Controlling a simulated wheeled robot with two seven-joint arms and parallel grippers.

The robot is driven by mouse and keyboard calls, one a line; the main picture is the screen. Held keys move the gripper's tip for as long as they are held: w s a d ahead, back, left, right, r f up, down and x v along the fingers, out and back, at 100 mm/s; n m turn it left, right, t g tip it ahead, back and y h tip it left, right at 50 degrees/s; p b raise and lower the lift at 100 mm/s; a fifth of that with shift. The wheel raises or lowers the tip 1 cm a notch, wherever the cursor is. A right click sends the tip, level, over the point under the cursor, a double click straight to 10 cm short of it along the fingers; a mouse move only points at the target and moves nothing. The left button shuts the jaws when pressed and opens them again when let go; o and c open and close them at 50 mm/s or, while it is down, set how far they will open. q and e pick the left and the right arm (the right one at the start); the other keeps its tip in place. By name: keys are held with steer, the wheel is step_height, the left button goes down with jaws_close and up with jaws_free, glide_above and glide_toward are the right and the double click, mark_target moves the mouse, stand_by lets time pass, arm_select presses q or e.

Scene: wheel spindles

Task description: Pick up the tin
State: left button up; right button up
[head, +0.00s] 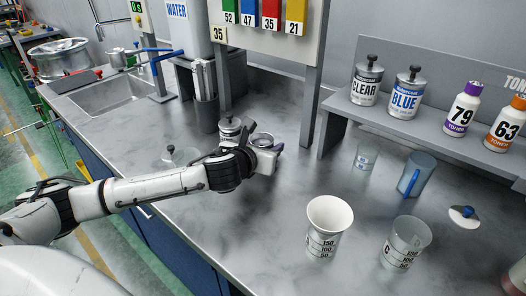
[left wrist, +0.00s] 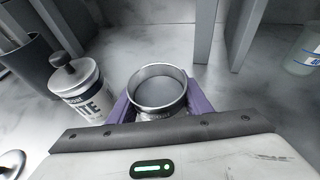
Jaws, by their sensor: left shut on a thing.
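The tin (left wrist: 158,88) is a round metal can with a shiny rim and an open top showing a grey inside. In the left wrist view it sits between the purple fingers of my left gripper (left wrist: 159,103), which is shut on it. In the head view the tin (head: 262,139) shows just beyond my left wrist, and my left gripper (head: 268,147) is mostly hidden behind the wrist. I cannot tell whether the tin touches the counter. My right gripper is in neither view.
A knobbed tin marked "ITE" (left wrist: 82,92) stands close left of my gripper. A stand post (head: 309,108) rises behind. The sink (head: 108,92) is at left.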

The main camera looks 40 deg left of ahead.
arm_select(q)
step_height(320, 180, up, 10)
steer(key=p, duration=0.1)
steer(key=shift+p, duration=0.3)
stand_by(1.1)
